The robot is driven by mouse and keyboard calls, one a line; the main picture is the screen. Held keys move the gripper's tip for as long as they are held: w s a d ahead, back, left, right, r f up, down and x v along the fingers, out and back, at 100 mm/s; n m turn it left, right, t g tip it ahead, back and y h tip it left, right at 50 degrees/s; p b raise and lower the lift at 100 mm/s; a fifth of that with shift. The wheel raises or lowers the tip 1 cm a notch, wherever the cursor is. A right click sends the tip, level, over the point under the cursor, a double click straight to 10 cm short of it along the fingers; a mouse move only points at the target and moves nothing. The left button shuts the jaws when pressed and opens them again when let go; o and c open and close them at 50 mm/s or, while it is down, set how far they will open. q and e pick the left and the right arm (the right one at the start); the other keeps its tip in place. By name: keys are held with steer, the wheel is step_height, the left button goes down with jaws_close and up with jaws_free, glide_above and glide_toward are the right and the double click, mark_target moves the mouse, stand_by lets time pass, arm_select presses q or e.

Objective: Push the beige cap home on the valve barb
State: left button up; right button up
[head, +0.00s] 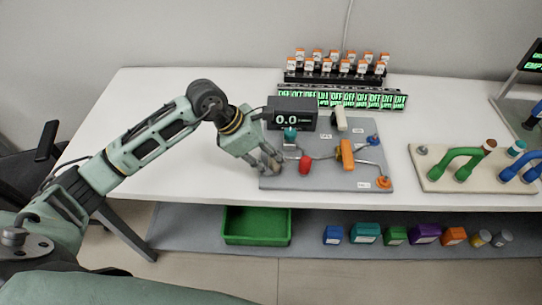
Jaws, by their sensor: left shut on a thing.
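My left gripper (271,165) is low over the left part of the grey board (325,182). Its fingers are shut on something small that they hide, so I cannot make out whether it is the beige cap. Right of the fingers are a red part (305,165) and thin grey tubing. An orange upright part (347,154) stands farther right on the board. A pale beige piece (340,119) stands at the board's back. I cannot make out the valve barb for certain. My right gripper is not in view.
A black display (292,112) reading 0.0 stands behind the gripper. Racked orange-capped bottles (337,63) and green-lit panels (342,97) are at the back. A beige board with green and blue curved tubes (471,180) is right. A green bin (257,226) sits below the table.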

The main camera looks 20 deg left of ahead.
arm_select(q)
steer(key=shift+f, duration=0.4)
steer(key=o, duration=1.1)
steer(key=shift+r, duration=0.1)
steer(key=shift+r, duration=0.1)
steer(key=shift+a+r, duration=0.25)
steer(key=v, duration=1.1)
steer(key=shift+s+r, duration=0.1)
